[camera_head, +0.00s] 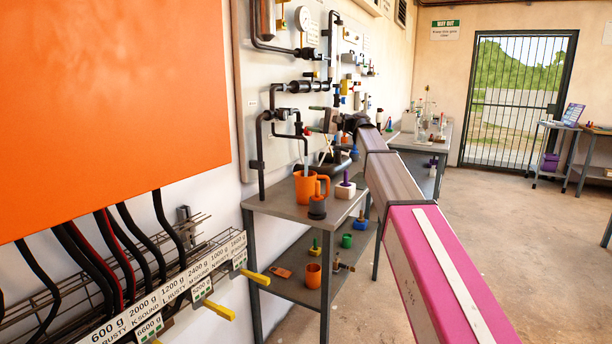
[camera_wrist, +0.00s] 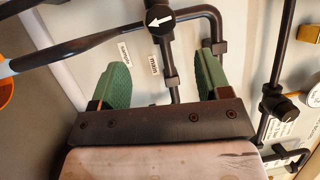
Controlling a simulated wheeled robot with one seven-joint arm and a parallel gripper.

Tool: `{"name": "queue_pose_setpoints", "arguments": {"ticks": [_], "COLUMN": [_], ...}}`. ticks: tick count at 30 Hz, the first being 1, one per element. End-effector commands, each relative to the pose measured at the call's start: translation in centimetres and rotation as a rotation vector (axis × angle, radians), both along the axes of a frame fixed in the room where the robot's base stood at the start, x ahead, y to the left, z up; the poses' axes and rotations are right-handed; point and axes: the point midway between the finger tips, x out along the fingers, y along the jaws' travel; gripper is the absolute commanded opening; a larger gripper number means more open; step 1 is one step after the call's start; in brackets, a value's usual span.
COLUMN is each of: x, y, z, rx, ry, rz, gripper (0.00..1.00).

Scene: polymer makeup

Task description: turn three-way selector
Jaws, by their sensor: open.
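In the wrist view the three-way selector (camera_wrist: 158,19) has a round black cap with a white arrow that points left. My gripper (camera_wrist: 164,62) is open, with one green finger on each side of the downward pipe and nothing visibly held. The selector cap lies beyond the fingertips, near the top of the picture. In the head view my gripper (camera_head: 334,121) is close to the pipe panel, small and partly hidden by my arm; I cannot pick out the selector there.
Labels (camera_wrist: 153,64) reading "main" and "sample" sit on the panel between the fingers. More pipework (camera_wrist: 277,104) stands at the right. Below the panel, a bench (camera_head: 283,205) carries an orange jug (camera_head: 306,187) and other small items. Open floor (camera_head: 500,230) lies to the right.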

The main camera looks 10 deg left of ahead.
Motion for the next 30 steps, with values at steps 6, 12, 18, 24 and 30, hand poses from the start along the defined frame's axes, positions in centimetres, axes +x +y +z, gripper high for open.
{"name": "queue_pose_setpoints", "arguments": {"ticks": [6, 12, 18, 24, 30], "x": [0.0, -0.6, -1.7, -2.8, -3.8], "y": [0.0, 0.3, 0.8, 1.1, 1.2], "z": [0.0, 0.0, 0.2, 0.4, 0.7], "rx": [0.0, -0.018, -0.039, -0.016, 0.055], "ry": [0.004, 0.144, 0.49, 0.883, 1.255], "rz": [-0.001, -0.021, -0.081, -0.151, -0.209], "gripper": [0.7, 0.7, 0.7, 0.7, 0.7]}}
